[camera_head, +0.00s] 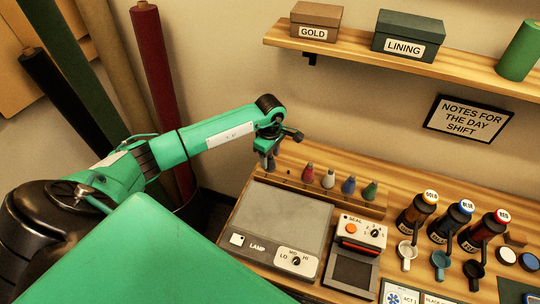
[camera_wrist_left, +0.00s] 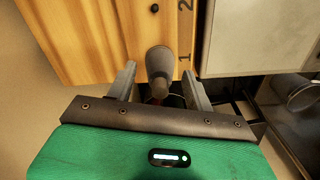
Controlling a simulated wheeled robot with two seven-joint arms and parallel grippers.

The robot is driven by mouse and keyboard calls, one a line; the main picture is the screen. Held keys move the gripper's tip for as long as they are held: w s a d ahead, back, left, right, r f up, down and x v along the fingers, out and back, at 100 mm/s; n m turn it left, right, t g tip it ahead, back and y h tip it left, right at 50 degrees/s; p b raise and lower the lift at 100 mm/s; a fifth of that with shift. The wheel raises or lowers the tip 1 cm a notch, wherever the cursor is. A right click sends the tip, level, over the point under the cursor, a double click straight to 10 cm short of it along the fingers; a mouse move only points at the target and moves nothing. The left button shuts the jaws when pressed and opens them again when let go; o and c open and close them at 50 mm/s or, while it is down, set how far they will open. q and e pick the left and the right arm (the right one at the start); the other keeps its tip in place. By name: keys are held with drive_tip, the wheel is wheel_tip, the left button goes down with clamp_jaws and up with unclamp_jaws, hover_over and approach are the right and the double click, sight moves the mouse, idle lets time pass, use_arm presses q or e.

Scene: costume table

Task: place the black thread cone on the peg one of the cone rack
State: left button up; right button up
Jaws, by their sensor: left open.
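The thread cone, dark grey to black (camera_wrist_left: 160,62), stands at the rack's left end beside the printed "1" in the left wrist view, its narrow end toward me. It also shows below my gripper in the head view (camera_head: 270,162). The wooden cone rack (camera_wrist_left: 100,40) has a bare dark peg (camera_wrist_left: 154,8) beside the "2". My left gripper (camera_head: 272,145) is open, with one finger on each side of the cone's narrow end and gaps visible. The peg under the cone is hidden, so I cannot tell how fully it sits. My right gripper is not in view.
Red, white, blue and green cones (camera_head: 328,179) stand farther right on the rack. A grey lamp plate (camera_head: 290,222) and a seal device (camera_head: 361,231) lie in front. Fabric rolls (camera_head: 150,80) stand at the left, a shelf (camera_head: 400,65) hangs above.

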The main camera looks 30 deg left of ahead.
use_arm(q)
drive_tip(key=shift+r, duration=0.5)
wheel_tip(320, 180, up, 11)
drive_tip(key=b, duration=0.2)
drive_tip(key=shift+r+b, duration=0.2)
drive_tip(key=shift+b, duration=0.2)
drive_tip(key=shift+f, duration=0.1)
